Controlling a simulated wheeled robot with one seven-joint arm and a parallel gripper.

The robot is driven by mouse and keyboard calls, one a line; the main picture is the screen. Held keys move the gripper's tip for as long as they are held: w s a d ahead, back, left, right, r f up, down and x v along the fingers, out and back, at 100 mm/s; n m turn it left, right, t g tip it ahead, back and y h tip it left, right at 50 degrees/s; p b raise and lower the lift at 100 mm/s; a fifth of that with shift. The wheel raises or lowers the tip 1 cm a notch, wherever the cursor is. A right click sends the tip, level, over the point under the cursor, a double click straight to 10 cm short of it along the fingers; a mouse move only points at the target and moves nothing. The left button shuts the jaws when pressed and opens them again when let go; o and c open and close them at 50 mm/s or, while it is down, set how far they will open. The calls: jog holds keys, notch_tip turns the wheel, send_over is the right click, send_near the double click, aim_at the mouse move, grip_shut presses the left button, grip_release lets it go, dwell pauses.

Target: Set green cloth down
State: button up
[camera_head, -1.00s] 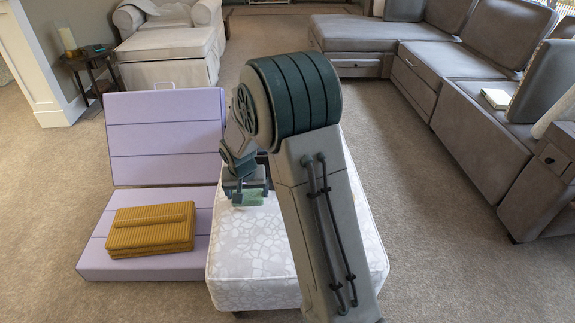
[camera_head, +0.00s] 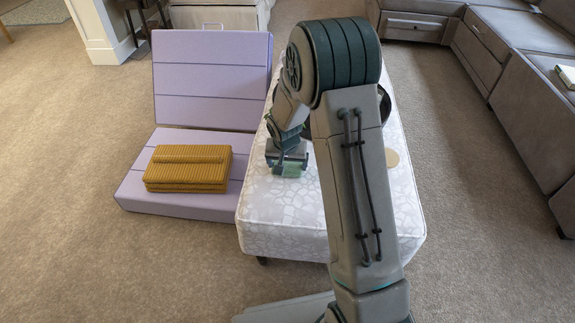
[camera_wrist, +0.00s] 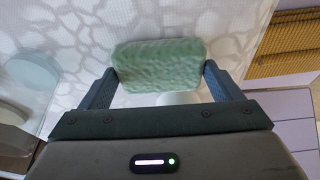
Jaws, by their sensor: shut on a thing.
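A small green cloth (camera_wrist: 158,66) shows in the wrist view between the two fingers of my gripper (camera_wrist: 160,78), which is shut on it. In the head view my gripper (camera_head: 287,163) holds the green cloth (camera_head: 291,171) low over the left side of a white patterned ottoman (camera_head: 283,205). I cannot tell whether the cloth touches the ottoman's top. My arm hides much of the ottoman's middle.
An open lilac suitcase (camera_head: 207,90) stands left of the ottoman, with a folded mustard cloth (camera_head: 188,167) on its lower half. A beige disc (camera_head: 391,159) and a dark round object (camera_head: 386,104) sit on the ottoman, partly behind my arm. Grey sofas line the right.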

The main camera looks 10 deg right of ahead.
jog(key=shift+r, duration=0.1)
jog(key=o, duration=0.9)
jog(key=p+v, duration=0.4)
jog(key=v, duration=0.8)
jog(key=s+r+n, duration=0.1)
jog(key=s+r, duration=0.2)
jog(key=s, duration=0.5)
jog(key=s+d+r+n+g, duration=0.1)
jog(key=s+r, duration=0.3)
jog(key=s, duration=0.4)
jog(key=s+d+r+n+y, duration=0.1)
jog(key=s+r, duration=0.2)
jog(key=s, duration=0.6)
jog(key=shift+d+r+n+g, duration=0.25)
jog(key=shift+r+n+g, duration=0.05)
jog(key=shift+n, duration=0.1)
